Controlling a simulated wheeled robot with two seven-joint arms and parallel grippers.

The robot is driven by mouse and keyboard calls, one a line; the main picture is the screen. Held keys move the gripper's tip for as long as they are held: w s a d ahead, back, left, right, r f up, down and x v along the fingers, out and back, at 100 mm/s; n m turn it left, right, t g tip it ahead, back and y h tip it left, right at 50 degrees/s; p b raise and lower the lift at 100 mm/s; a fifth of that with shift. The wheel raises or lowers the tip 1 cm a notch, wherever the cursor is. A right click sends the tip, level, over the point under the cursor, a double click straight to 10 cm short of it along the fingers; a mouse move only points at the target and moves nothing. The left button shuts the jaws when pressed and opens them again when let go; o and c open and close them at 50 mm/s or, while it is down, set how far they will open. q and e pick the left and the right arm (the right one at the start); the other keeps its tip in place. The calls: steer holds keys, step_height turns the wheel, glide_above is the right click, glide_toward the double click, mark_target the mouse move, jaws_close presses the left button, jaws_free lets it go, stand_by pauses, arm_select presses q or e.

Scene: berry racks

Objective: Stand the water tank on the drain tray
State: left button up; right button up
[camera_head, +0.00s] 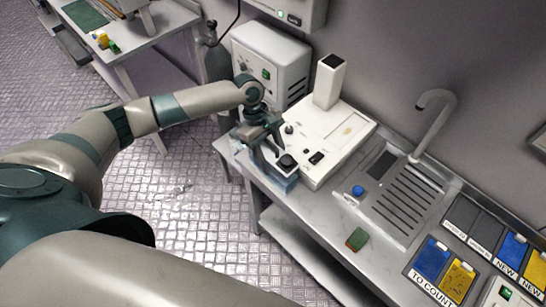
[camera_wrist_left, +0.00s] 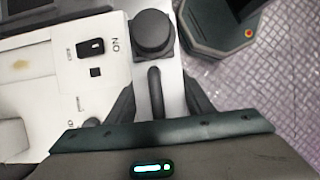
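The water tank (camera_head: 284,182) is a pale bluish box with a black round cap, at the near left end of the white machine on the counter. In the left wrist view its black cap (camera_wrist_left: 153,34) and a dark bar-like handle (camera_wrist_left: 155,92) show. My left gripper (camera_head: 262,140) is over the tank. Its two fingers stand apart on either side of the handle, with gaps visible, so it is open. The drain tray (camera_head: 408,203) is the slotted metal surface at the counter's right, below the curved tap. My right gripper is not in view.
The white machine (camera_head: 340,140) with an upright square column stands against the tank. A blue round knob (camera_head: 358,191) lies at the tray's left edge, and a green-and-red block (camera_head: 356,239) in front. Labelled bins (camera_head: 432,260) stand at right. The tray slots look clear.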

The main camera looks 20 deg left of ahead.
arm_select(q)
steer(key=o, duration=0.4)
steer(key=shift+c, duration=0.2)
steer(key=shift+r, duration=0.1)
steer(key=shift+w+a+r+b, duration=0.1)
steer(key=shift+w+r+b, duration=0.1)
steer(key=shift+r, duration=0.15)
steer(key=shift+w+a+r+b, duration=0.1)
steer(key=shift+r+b, duration=0.1)
steer(key=shift+r, duration=0.1)
steer(key=b+v, duration=0.3)
steer(key=v, duration=0.6)
steer(key=shift+s, duration=0.15)
steer(key=shift+v, duration=0.85)
steer(key=shift+s, duration=0.1)
